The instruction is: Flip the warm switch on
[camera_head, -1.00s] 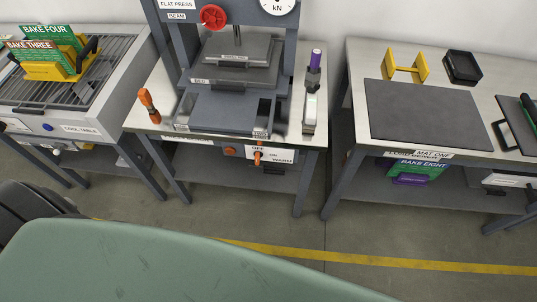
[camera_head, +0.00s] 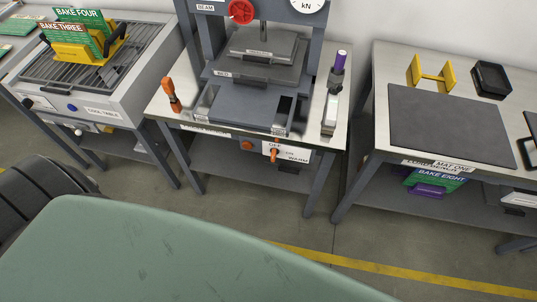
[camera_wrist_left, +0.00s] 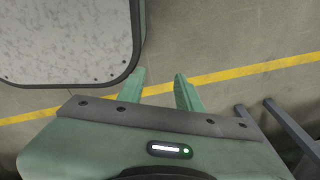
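The warm switch (camera_head: 274,154) is an orange lever on a white plate marked OFF, ON and WARM (camera_head: 291,154), below the front edge of the press table in the head view. The lever looks roughly upright; I cannot tell its exact setting. My right gripper is in neither view.
The flat press (camera_head: 254,80) stands on its table, with an orange-handled tool (camera_head: 171,95) and a purple-topped tool (camera_head: 335,88) beside it. A cooling table (camera_head: 90,70) is left, a bench with a dark mat (camera_head: 450,125) right. Floor (camera_head: 240,205) before the press is clear.

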